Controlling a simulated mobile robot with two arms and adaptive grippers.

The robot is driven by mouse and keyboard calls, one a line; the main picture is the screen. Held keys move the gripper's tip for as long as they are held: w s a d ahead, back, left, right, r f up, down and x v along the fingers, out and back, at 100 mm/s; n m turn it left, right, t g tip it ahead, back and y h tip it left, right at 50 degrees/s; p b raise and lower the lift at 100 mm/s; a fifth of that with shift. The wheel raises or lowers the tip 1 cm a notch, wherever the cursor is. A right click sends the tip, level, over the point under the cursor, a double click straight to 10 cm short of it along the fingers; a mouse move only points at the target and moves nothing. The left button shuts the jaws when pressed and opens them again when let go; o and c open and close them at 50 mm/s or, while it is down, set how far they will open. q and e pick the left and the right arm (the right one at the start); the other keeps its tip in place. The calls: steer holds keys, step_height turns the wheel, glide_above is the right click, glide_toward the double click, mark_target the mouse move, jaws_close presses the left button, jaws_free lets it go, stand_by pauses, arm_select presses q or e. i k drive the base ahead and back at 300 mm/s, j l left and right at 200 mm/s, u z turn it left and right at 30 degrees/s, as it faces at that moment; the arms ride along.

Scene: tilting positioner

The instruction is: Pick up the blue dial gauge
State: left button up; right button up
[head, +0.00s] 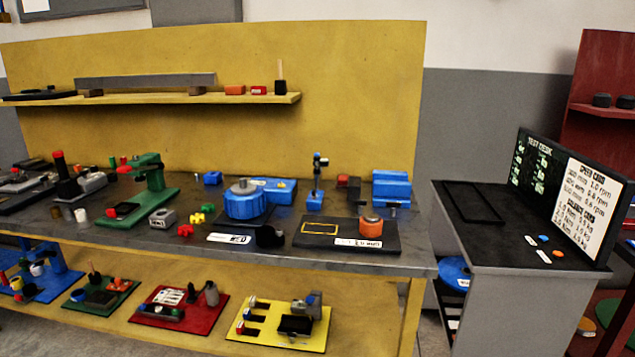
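A small blue stand (315,200) with a thin dark post and a small blue and black head at its top stands upright on the grey bench (290,250), right of the middle of the head view. It looks like the blue dial gauge, but the dial face is too small to make out. It stands behind a black plate and to the right of a blue round device. Neither of my grippers is in view, and nothing touches the stand.
A blue block (391,186) is to the right. A yellow panel (350,100) rises behind. A grey cabinet (520,300) stands right.

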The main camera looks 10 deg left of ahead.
mark_target(312, 204)
steer(key=i+j, duration=0.1)
steer(key=j, duration=0.35)
steer(key=i+j, duration=0.1)
steer(key=j, duration=0.3)
steer(key=i+j, duration=0.1)
steer(key=j, duration=0.35)
